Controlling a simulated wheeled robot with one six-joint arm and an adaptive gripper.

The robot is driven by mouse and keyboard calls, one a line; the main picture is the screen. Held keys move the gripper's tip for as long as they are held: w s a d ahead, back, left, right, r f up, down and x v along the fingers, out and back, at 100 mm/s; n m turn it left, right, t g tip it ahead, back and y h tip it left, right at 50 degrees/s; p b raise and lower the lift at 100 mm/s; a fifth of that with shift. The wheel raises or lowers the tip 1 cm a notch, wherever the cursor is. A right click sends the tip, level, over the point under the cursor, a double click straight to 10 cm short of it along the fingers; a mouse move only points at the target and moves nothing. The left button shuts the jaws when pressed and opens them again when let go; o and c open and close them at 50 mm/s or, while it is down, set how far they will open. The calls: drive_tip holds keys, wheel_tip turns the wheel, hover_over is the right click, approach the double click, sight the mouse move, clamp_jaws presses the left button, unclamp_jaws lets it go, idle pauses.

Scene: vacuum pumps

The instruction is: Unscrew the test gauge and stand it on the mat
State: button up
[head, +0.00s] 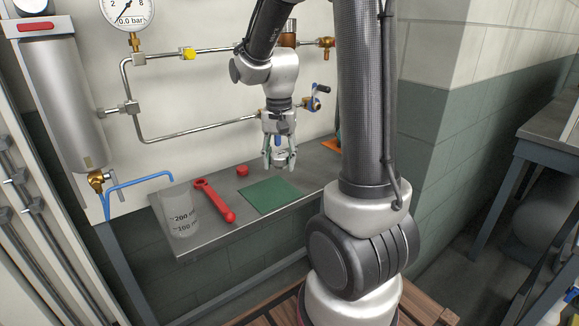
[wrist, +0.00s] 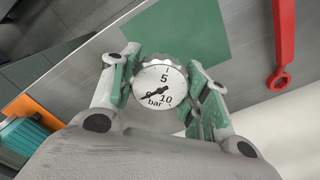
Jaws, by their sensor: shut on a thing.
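The test gauge (wrist: 160,88) has a round white dial marked in bar and a knurled grey rim. My gripper (wrist: 163,92) is shut on it, with a green-padded finger on each side. In the head view my gripper (head: 280,164) points down over the metal shelf, just behind the green mat (head: 268,196). The gauge is small and partly hidden between the fingers there. The mat lies flat and bare on the shelf, and also shows beyond the gauge in the wrist view (wrist: 185,40). The gauge's lower end is hidden in the wrist view.
A red wrench (head: 214,201) and small red cap (head: 242,171) lie left of the mat. A clear beaker (head: 180,212) stands at the shelf's left end. Pipes with a yellow fitting (head: 188,53) and a blue-handled valve (head: 312,104) run along the wall behind.

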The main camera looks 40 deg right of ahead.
drive_tip(key=shift+r, duration=0.1)
hover_over(281, 188)
drive_tip(key=shift+w+f, duration=0.1)
drive_tip(key=shift+f, duration=2.4)
drive_tip(key=shift+f, duration=0.75)
drive_tip(key=shift+f, duration=0.2)
drive_tip(key=o, duration=1.2)
